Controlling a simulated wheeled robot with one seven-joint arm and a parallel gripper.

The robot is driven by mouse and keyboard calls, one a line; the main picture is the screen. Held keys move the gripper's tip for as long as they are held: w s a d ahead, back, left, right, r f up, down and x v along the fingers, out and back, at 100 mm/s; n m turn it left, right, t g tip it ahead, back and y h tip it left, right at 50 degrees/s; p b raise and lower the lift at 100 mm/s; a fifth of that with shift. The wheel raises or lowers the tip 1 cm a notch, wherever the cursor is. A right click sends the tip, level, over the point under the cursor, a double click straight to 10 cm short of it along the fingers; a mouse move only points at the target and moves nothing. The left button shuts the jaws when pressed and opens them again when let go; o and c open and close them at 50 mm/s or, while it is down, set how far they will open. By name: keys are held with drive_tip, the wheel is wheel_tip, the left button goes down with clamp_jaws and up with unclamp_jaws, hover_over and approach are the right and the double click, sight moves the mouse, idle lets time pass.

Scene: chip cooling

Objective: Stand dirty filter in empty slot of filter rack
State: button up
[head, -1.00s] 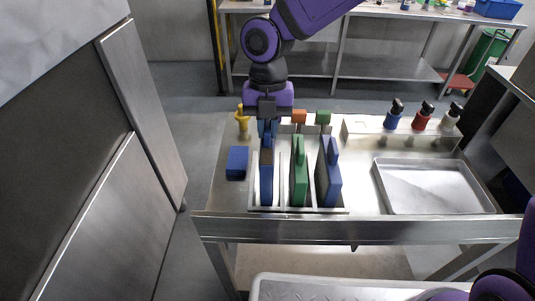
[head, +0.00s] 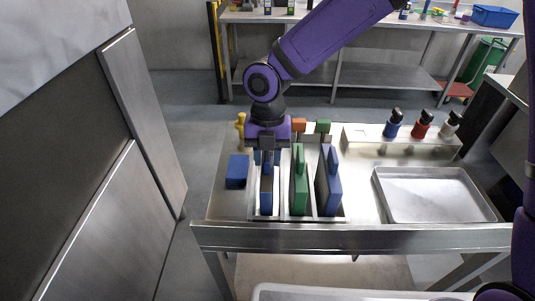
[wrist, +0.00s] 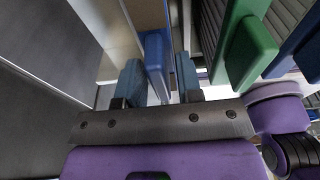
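The filter rack (head: 279,213) stands on the metal table. A blue filter with a darker, brownish face (head: 266,198), which I take for the dirty filter, stands upright in its left slot. A green filter (head: 299,185) and another blue filter (head: 331,185) stand in the slots to its right. My gripper (head: 267,158) is over the far end of the left filter, hiding part of it. In the wrist view my gripper's fingers (wrist: 160,82) are apart, one on each side of the blue handle (wrist: 155,55), with a gap on the right side.
A blue block (head: 237,170) lies left of the rack. A yellow object (head: 240,125) stands behind it. An empty metal tray (head: 435,194) is at the right, with several bottles (head: 421,124) behind it. A grey cabinet (head: 145,120) is at the left.

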drive_tip(key=shift+o, duration=0.3)
drive_tip(key=shift+r, duration=0.1)
wheel_tip(320, 180, up, 12)
drive_tip(key=w, duration=0.1)
drive_tip(key=shift+w, duration=0.35)
drive_tip(key=s+d+r+m+t+h, duration=0.15)
drive_tip(key=d+r+m, duration=0.25)
drive_tip(key=d+m, duration=0.55)
drive_tip(key=s+d+r+m+t, duration=0.2)
drive_tip(key=d+r+m, duration=0.2)
drive_tip(key=d+m, duration=0.55)
drive_tip(key=s+d+r+m+t+y, duration=0.1)
drive_tip(key=s+d+r+m+t, duration=0.2)
drive_tip(key=s+d+m, duration=1)
drive_tip(key=d+r+m, duration=0.1)
drive_tip(key=d+m, duration=0.1)
drive_tip(key=m, duration=0.2)
drive_tip(key=shift+d+r+m+t, duration=0.2)
drive_tip(key=shift+d+m+t, duration=0.1)
drive_tip(key=shift+d+t, duration=0.1)
drive_tip(key=shift+y, duration=0.25)
